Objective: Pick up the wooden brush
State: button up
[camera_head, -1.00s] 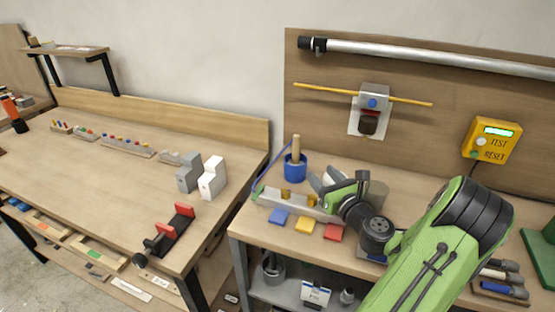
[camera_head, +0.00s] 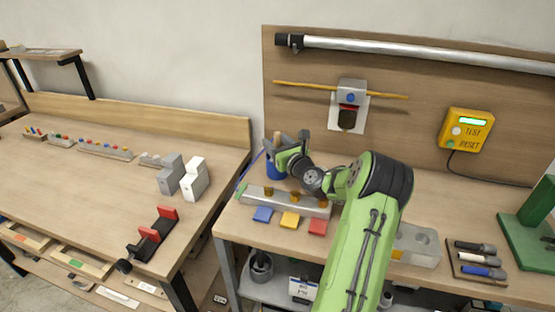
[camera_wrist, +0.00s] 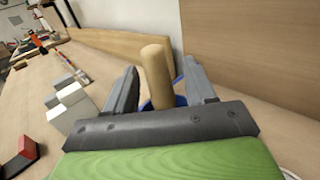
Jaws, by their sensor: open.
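The wooden brush (camera_wrist: 156,78) stands upright in a blue cup (camera_wrist: 180,101), its round handle showing between my two fingers in the wrist view. In the head view only the top of the brush handle (camera_head: 277,139) shows above the blue cup (camera_head: 275,168), partly behind my gripper. My gripper (camera_head: 288,142) is open, one finger on each side of the handle; it also shows in the wrist view (camera_wrist: 158,88). I cannot tell whether a finger touches the handle. The brush's lower end is hidden in the cup.
A grey rail block (camera_head: 262,197) with brass pieces lies in front of the cup, with blue, yellow and red tiles (camera_head: 290,220) before it. The wooden back panel (camera_head: 300,125) rises behind. White and grey blocks (camera_head: 195,180) stand on the left bench.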

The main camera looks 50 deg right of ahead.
jog(key=shift+c, duration=0.5)
grip_shut()
jog(key=shift+r, duration=0.15)
notch_tip(320, 180, up, 28)
jog(key=p, duration=1)
